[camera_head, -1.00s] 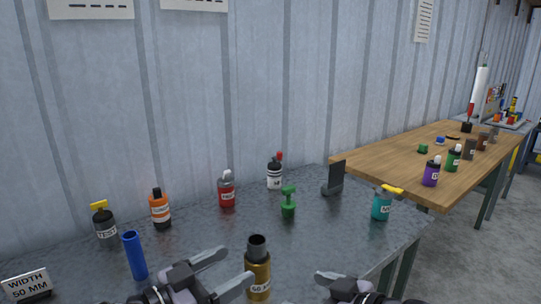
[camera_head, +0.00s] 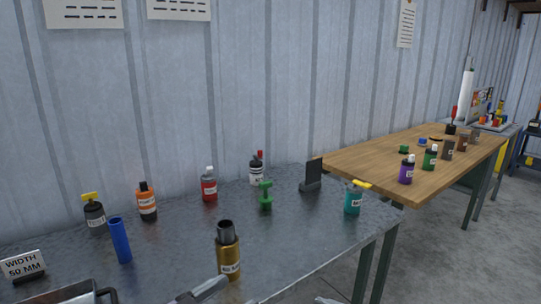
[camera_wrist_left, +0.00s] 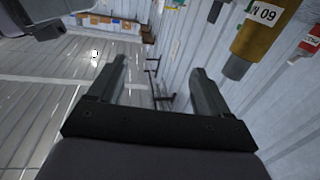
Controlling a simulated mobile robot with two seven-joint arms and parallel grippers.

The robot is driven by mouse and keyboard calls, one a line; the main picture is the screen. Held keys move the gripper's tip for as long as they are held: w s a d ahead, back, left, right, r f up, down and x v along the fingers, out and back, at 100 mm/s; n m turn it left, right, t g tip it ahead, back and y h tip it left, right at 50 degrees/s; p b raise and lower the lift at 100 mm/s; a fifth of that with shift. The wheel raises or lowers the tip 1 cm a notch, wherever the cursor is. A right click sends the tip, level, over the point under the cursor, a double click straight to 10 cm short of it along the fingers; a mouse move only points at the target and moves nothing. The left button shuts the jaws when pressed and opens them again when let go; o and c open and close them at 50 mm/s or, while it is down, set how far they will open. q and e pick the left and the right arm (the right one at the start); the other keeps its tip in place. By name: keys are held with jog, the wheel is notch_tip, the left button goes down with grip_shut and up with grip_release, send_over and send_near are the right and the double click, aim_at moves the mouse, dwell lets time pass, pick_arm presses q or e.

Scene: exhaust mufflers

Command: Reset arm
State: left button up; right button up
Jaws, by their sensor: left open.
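My left gripper (camera_wrist_left: 158,85) is open and empty in the left wrist view, with floor and wall behind its fingers. In the head view only a grey finger tip shows at the bottom edge, in front of the gold muffler (camera_head: 228,255). That muffler stands upright on the metal table; it also shows upside down at the top right of the left wrist view (camera_wrist_left: 265,32), apart from the fingers. Only a sliver of my right gripper (camera_head: 326,300) shows at the bottom edge of the head view; its jaws are hidden.
The grey metal table (camera_head: 310,225) also holds a blue tube (camera_head: 120,240), several bottles along the back, a green part (camera_head: 265,197), a dark stand (camera_head: 312,177) and a teal bottle (camera_head: 353,200). A wooden table (camera_head: 365,165) with more bottles stands to the right.

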pick_arm(q)
jog(key=s+a+f+n+g+y, duration=0.1)
jog(key=s+a+f+n+y, duration=0.1)
jog(key=s+f, duration=0.4)
jog(key=s+a+f+n+y, duration=0.2)
jog(key=s+a+f+y, duration=0.3)
jog(key=f, duration=0.5)
jog(key=s+a+f+n+g+y, duration=0.1)
jog(key=s+a+f+n+y, duration=0.1)
jog(key=s+a+f, duration=0.3)
notch_tip(320, 180, down, 4)
jog(key=shift+s+a+r+g+y, duration=0.3)
jog(key=shift+s+y, duration=0.4)
jog(key=shift+s, duration=0.55)
pick_arm(e)
jog(key=s+d+f+m+h, duration=0.2)
jog(key=s+d+f, duration=0.4)
jog(key=s+f, duration=0.3)
jog(key=s+d+f+m+h, duration=0.3)
jog(key=s+d+f+h, duration=0.2)
jog(key=f, duration=0.5)
jog(key=s+d, duration=0.2)
jog(key=s, duration=0.1)
jog(key=shift+s+f+m, duration=0.25)
jog(key=shift+s+m, duration=0.05)
jog(key=shift+s, duration=0.05)
pick_arm(q)
jog(key=shift+a+f, duration=0.1)
